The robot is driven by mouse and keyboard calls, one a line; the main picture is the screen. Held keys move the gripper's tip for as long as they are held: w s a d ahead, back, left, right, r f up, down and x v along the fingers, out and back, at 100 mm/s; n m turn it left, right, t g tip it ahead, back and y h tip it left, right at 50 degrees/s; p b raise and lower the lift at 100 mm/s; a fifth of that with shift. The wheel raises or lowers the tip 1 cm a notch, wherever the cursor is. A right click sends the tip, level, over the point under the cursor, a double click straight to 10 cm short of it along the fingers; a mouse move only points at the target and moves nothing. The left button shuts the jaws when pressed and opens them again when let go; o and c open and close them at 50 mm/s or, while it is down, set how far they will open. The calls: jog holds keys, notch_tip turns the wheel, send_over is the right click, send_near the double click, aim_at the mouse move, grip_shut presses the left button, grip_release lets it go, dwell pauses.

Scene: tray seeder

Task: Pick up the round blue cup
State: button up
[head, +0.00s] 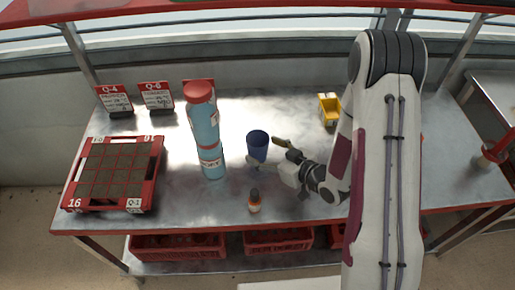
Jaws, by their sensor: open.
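The round blue cup (258,147) stands upright on the metal table, right of the tall light-blue bottle. My gripper (277,154) is just right of the cup, its fingers pointing left toward it. One finger shows greenish-yellow beside the cup's upper right side. The gripper is open and holds nothing that I can see. I cannot tell from this view whether a finger touches the cup.
A tall light-blue bottle (206,135) with a red cap stands close left of the cup. A small orange-brown bottle (254,204) stands in front. A red seed tray (71,187) is at the left, a yellow bin (328,108) behind right. Two sign cards stand at the back left.

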aim_at(251, 143)
jog(key=shift+d+x, duration=0.2)
jog(key=shift+x, duration=2)
jog(key=shift+w, duration=0.15)
jog(key=c, duration=1.2)
